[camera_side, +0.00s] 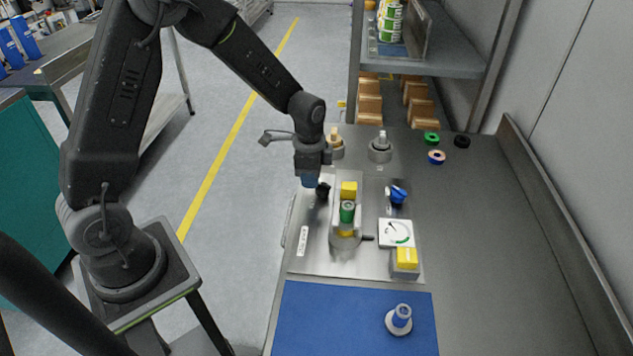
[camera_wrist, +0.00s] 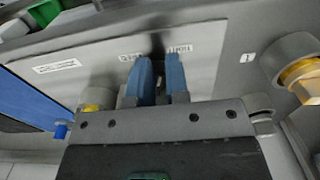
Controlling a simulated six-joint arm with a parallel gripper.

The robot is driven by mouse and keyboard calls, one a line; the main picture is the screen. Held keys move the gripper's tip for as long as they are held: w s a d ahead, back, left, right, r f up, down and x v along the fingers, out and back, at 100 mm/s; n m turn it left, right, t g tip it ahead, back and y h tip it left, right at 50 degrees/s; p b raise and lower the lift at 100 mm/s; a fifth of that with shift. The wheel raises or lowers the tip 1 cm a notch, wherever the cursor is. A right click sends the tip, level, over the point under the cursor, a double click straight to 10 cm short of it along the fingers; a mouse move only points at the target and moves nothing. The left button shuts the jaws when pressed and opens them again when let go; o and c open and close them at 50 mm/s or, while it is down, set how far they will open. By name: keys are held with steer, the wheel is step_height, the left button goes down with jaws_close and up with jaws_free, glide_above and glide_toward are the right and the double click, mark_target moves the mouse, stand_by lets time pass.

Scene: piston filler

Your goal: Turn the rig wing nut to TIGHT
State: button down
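A small black knob, which looks like the rig wing nut (camera_side: 322,189), stands on the metal plate (camera_side: 318,262) near its far left corner. My gripper (camera_side: 309,181) points down just left of it, with blue fingertips close to it. In the wrist view the two blue fingers of my gripper (camera_wrist: 160,68) are a narrow gap apart. A dark shape shows between and beyond their tips, flanked by two small white labels that I cannot read surely. The wing nut's wings and its exact angle are hidden or too dark to tell.
Right of the wing nut stand a filler with a green and yellow body (camera_side: 347,212), a blue knob (camera_side: 398,194), a gauge (camera_side: 396,233) and a yellow-topped block (camera_side: 406,259). A blue mat (camera_side: 335,318) lies in front. The bench's right side is mostly clear.

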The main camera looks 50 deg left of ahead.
steer(key=shift+s+a+f, duration=0.15)
steer(key=shift+f, duration=0.5)
steer(key=shift+a, duration=0.1)
steer(key=shift+s+a, duration=0.1)
steer(key=shift+a, duration=0.15)
steer(key=shift+r, duration=0.1)
step_height(320, 180, up, 6)
stand_by(0.4)
steer(key=shift+d+r, duration=0.1)
